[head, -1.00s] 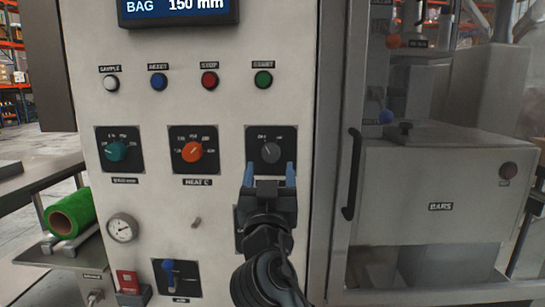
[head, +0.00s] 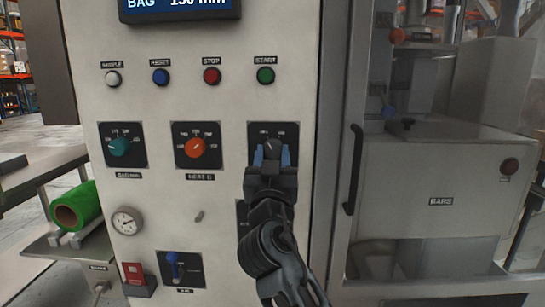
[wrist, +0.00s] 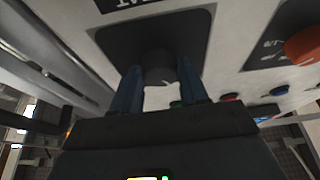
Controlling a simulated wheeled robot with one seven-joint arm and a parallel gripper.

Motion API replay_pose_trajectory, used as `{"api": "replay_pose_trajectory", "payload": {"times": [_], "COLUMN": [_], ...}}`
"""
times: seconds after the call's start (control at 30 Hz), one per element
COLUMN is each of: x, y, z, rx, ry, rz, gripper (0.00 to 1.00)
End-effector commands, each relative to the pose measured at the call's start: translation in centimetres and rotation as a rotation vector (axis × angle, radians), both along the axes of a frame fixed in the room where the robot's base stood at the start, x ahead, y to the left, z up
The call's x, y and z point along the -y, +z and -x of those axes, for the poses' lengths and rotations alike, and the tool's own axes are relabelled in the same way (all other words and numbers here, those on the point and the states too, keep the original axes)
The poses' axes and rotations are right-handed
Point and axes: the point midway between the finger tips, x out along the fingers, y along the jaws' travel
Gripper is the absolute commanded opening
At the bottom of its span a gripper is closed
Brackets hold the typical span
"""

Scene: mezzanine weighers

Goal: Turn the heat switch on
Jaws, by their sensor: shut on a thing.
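The heat switch is a dark grey rotary knob (head: 272,146) on a black square plate (head: 288,132), right of the orange dial on the panel. My gripper (head: 271,156) is at the knob, with its blue fingers on either side of it. In the wrist view the knob (wrist: 160,66) sits between the two fingertips (wrist: 158,82), and the gripper is shut on it. The knob's pointer and the plate's lettering are partly hidden or too small to read. The plate's lower part is hidden behind my gripper.
An orange dial (head: 195,147) marked HEAT C and a teal dial (head: 120,146) are to the left. Several push buttons, including the green START button (head: 265,75), are above. A black door handle (head: 353,170) stands out at the right. A blue-handled lever (head: 173,262) is below.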

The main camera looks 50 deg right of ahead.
Motion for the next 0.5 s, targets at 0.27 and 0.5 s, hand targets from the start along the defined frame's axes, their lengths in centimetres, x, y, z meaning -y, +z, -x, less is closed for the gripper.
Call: {"api": "replay_pose_trajectory", "payload": {"times": [0.27,0.5], "x": [0.01,-0.04], "y": [0.00,-0.24], "z": [0.02,-0.01], "rx": [0.000,0.019], "ry": [-0.001,0.001], "rz": [0.000,-0.012], "gripper": [0.13,0.13]}}
